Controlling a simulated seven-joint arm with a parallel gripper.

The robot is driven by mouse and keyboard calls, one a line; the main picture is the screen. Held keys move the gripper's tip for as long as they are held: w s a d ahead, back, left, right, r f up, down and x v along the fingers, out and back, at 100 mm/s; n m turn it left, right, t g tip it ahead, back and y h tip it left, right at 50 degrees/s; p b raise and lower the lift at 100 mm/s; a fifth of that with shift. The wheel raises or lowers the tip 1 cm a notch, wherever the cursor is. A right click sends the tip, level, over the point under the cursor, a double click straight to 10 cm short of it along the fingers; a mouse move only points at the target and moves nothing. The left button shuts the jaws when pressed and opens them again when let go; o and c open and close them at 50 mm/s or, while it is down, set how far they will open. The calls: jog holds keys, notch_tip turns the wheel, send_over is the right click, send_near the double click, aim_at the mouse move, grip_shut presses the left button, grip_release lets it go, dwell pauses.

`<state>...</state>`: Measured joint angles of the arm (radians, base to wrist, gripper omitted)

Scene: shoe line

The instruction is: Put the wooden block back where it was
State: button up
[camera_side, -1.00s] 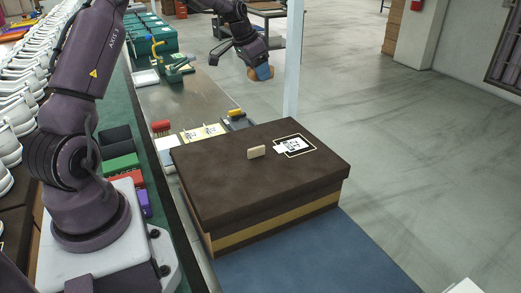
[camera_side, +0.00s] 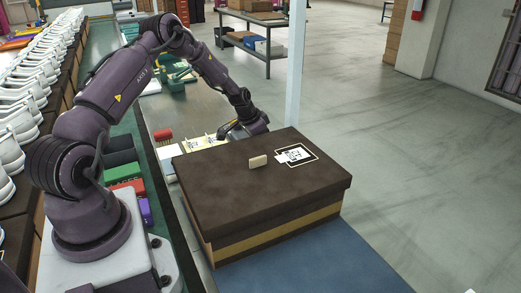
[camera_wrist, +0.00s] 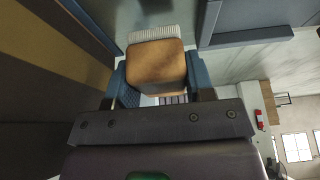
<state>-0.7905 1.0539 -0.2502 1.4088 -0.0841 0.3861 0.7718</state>
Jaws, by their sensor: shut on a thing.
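In the wrist view my gripper (camera_wrist: 158,84) is shut on a brown wooden block (camera_wrist: 155,66), held between its blue finger pads. A strip of white bristles (camera_wrist: 152,33) shows just beyond the block; I cannot tell whether it is part of it. In the side view my gripper (camera_side: 226,132) is low over the bench, just behind the large brown box (camera_side: 225,203); the held block is hidden there.
The brown box, with its yellow band (camera_wrist: 55,50), rises close beside my gripper. A white post (camera_side: 295,70) stands behind the box. A blue mat (camera_side: 325,255) lies in front.

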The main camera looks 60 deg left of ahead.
jog(key=shift+f, duration=1.65)
jog(key=shift+f, duration=0.15)
jog(key=o, duration=0.5)
jog(key=shift+o, duration=0.2)
